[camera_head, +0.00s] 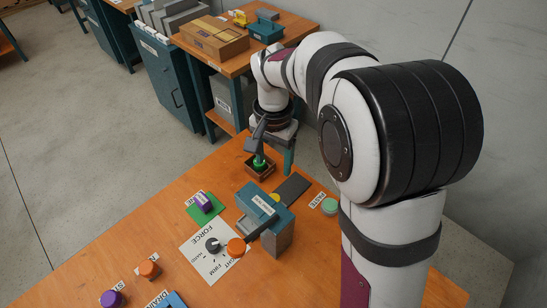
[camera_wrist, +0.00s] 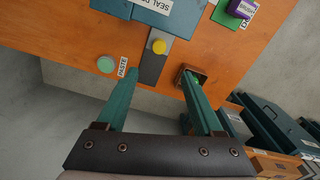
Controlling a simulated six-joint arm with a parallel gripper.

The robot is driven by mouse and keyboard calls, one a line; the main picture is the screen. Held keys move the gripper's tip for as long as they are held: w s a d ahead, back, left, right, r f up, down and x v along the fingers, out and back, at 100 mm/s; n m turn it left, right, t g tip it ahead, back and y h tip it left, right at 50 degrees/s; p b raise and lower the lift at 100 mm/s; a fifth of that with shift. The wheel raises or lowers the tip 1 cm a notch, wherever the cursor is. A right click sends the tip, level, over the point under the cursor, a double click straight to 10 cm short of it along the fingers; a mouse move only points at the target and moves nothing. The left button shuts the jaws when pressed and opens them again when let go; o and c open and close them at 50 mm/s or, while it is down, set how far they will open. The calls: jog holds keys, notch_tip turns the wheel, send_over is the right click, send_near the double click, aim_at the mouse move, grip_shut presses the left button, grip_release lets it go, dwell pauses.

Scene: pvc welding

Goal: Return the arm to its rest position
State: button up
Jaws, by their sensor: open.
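My gripper (camera_head: 274,163) is at the far end of the orange table (camera_head: 135,228), pointing down. In the wrist view my gripper (camera_wrist: 159,73) has its two teal fingers wide apart, with nothing held between them. One finger overlaps a small brown open box (camera_head: 256,172) in both views; I cannot tell whether its tip is inside or above. A green piece shows at that box, and I cannot tell if it is part of the finger. The box also shows in the wrist view (camera_wrist: 181,78). My arm reaches over the table's right side, bent at the elbow.
A blue press (camera_head: 262,207) with a yellow button (camera_head: 275,198) stands near my gripper. A side table (camera_head: 281,43) stands behind.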

jog(key=shift+r, duration=0.1)
dwell(0.3)
jog(key=s+d+r+y, duration=0.1)
jog(key=s+d+r, duration=0.1)
jog(key=s, duration=1)
jog(key=s+d+r, duration=0.1)
jog(key=s+d, duration=0.2)
jog(key=s, duration=1)
jog(key=shift+d+r+y, duration=0.3)
jog(key=shift+r+y, duration=0.05)
jog(key=shift+y, duration=0.05)
